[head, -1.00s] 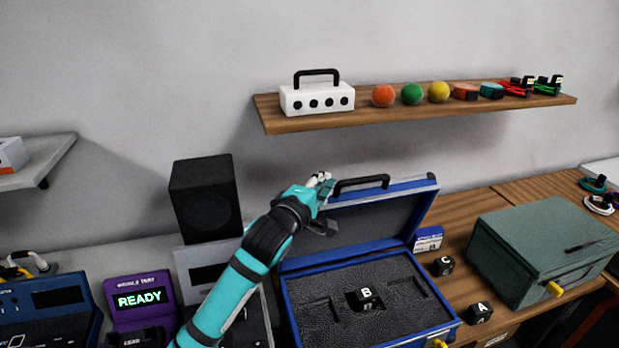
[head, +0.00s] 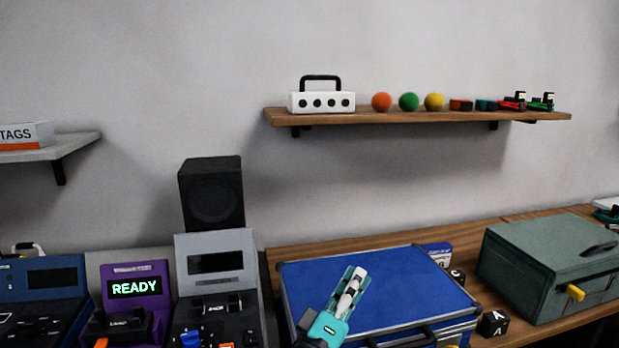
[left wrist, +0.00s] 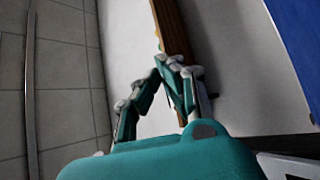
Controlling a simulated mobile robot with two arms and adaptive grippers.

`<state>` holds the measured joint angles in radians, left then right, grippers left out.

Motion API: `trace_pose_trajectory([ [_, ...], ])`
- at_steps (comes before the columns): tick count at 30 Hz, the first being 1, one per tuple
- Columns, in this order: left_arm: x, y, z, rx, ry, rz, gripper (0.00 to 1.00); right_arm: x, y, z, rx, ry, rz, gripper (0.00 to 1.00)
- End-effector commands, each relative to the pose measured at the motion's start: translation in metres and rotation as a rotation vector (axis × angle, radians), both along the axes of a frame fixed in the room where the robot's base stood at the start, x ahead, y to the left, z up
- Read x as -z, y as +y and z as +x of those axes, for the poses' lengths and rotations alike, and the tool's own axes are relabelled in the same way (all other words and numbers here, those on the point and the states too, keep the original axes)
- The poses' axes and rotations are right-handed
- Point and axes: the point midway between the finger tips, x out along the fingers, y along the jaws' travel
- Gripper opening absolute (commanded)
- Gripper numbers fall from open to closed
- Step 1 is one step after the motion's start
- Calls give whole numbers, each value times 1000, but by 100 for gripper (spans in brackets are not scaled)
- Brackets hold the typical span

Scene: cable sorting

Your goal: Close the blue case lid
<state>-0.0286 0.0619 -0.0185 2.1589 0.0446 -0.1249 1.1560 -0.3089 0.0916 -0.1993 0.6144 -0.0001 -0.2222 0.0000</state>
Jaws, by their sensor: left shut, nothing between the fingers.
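The blue case (head: 390,285) lies on the wooden bench with its lid down, the flat blue top facing up. Its black handle (head: 405,338) is at the front edge, partly cut off by the picture. Whether the lid is fully flush at the front cannot be told. My left gripper (head: 358,275) is shut and empty, over the left-middle part of the lid; contact with it cannot be told. In the left wrist view the closed fingers (left wrist: 172,65) show, with a blue surface (left wrist: 298,40) at the upper right. My right gripper is not in view.
A green box (head: 545,265) stands right of the case, with black blocks marked A (head: 493,322) and C (head: 457,276) between. Purple (head: 135,290) and grey (head: 215,262) devices stand left. A wooden shelf (head: 420,116) hangs above.

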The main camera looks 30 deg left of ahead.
Motion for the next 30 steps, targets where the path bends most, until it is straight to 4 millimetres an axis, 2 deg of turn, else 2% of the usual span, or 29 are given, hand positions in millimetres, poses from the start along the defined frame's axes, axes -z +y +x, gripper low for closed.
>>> trace_pose_trajectory([
  [1, 13, -4, -4, 1, 2, -4, 0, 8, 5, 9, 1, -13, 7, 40],
  [4, 26, -9, -9, 0, 3, -3, 0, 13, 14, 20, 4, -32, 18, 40],
  [9, 41, -15, -15, 0, 2, -2, 0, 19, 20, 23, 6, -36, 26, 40],
  [21, 49, -18, -18, 1, 1, -1, 0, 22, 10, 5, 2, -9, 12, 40],
  [30, 49, -18, -18, 1, 1, -1, 0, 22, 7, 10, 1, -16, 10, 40],
])
